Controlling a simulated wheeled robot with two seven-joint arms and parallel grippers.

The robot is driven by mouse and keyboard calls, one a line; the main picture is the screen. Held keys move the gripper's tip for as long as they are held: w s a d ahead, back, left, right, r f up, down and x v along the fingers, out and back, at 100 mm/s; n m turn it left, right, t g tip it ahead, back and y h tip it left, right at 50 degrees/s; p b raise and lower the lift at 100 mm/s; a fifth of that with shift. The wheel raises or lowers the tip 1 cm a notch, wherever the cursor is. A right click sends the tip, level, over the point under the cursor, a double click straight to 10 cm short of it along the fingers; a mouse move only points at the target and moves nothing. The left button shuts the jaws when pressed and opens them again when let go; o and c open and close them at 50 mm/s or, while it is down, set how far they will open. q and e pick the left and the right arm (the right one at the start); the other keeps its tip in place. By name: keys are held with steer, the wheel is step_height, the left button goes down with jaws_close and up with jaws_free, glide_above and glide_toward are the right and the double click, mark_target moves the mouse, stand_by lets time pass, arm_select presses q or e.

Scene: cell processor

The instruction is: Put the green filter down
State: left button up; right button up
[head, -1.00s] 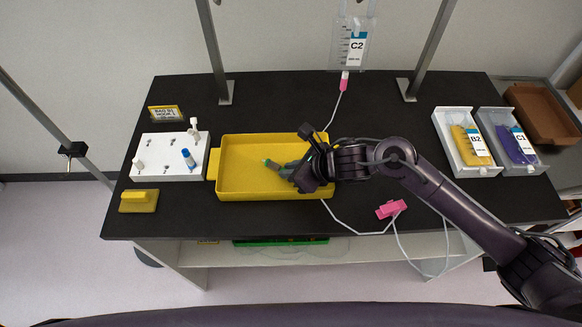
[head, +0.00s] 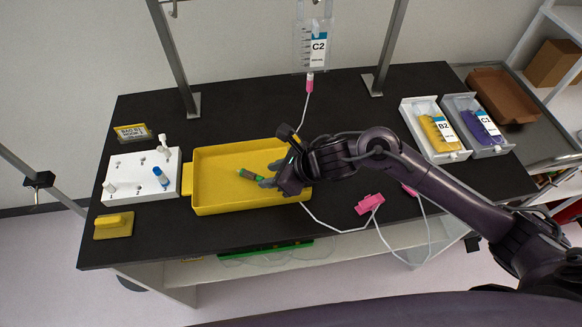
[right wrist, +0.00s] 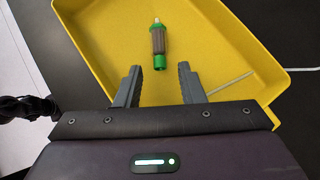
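The green filter (head: 249,175), a short tube with green ends and a brownish middle, lies in the yellow tray (head: 217,206). My right gripper (head: 268,180) is over the right part of the tray. My left gripper is not in view.
A white rack (head: 128,185) with a blue-capped tube stands left of the tray. A C2 bag (head: 312,55) hangs behind, its line running past the tray to a pink clamp (head: 369,204). White trays with bags B2 (head: 437,131) and C1 (head: 483,128) stand right.

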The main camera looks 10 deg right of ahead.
steer(key=b+v, duration=0.1)
steer(key=v, duration=0.8)
steer(key=shift+d+r, duration=0.15)
steer(key=shift+r, duration=0.05)
steer(key=shift+s+d, duration=0.1)
steer(key=shift+s, duration=0.05)
